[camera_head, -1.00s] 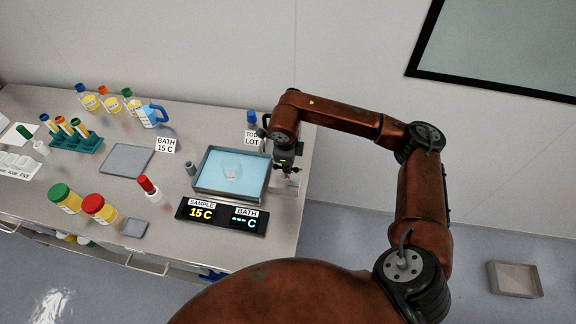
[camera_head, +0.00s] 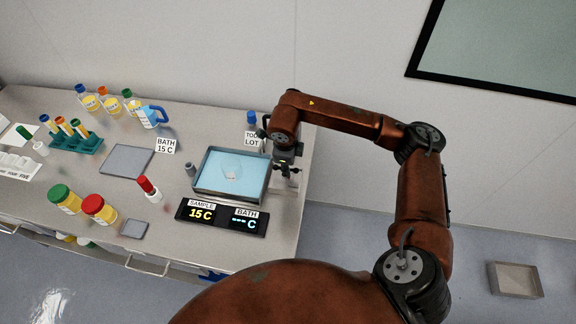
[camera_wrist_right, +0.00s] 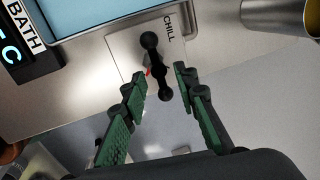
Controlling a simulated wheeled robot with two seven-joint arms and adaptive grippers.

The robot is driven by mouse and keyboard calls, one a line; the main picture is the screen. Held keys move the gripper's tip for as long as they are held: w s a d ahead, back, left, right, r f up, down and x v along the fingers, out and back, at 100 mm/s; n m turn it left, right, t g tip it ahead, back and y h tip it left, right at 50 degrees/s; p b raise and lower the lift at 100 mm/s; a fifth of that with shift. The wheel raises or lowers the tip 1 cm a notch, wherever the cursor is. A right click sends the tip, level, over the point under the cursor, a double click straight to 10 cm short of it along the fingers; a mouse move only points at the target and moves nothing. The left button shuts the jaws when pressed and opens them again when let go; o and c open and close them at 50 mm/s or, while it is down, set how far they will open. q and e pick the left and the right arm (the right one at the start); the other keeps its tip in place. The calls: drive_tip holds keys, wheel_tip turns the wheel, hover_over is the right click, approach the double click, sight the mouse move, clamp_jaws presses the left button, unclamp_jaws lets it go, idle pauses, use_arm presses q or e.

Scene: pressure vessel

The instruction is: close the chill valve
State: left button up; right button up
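The chill valve (camera_wrist_right: 152,45) shows in the right wrist view as a black bar handle with rounded ends, over a metal plate (camera_wrist_right: 122,46) marked CHILL. A small red part shows beside the handle. My right gripper (camera_wrist_right: 161,80) is open, with green-padded fingers on either side of the handle's lower end. Gaps show between the handle and both fingertips. In the head view my right gripper (camera_head: 286,167) is at the bench's right end, just right of the blue bath, and mostly hides the valve. My left gripper is not in view.
The bath tray (camera_head: 207,191) holding a beaker is left of my right gripper. A display (camera_head: 222,217) reads SAMPLE 15 C, with dashes for BATH. A metal cup (camera_wrist_right: 285,15) is at the wrist view's upper right. Bottles and jars stand farther left.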

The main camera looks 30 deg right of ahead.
wheel_tip(320, 180, up, 12)
drive_tip(key=s+a, duration=0.1)
drive_tip(key=shift+s+a+f, duration=0.15)
drive_tip(key=shift+s+a, duration=0.05)
drive_tip(key=shift+s, duration=0.2)
idle(0.4)
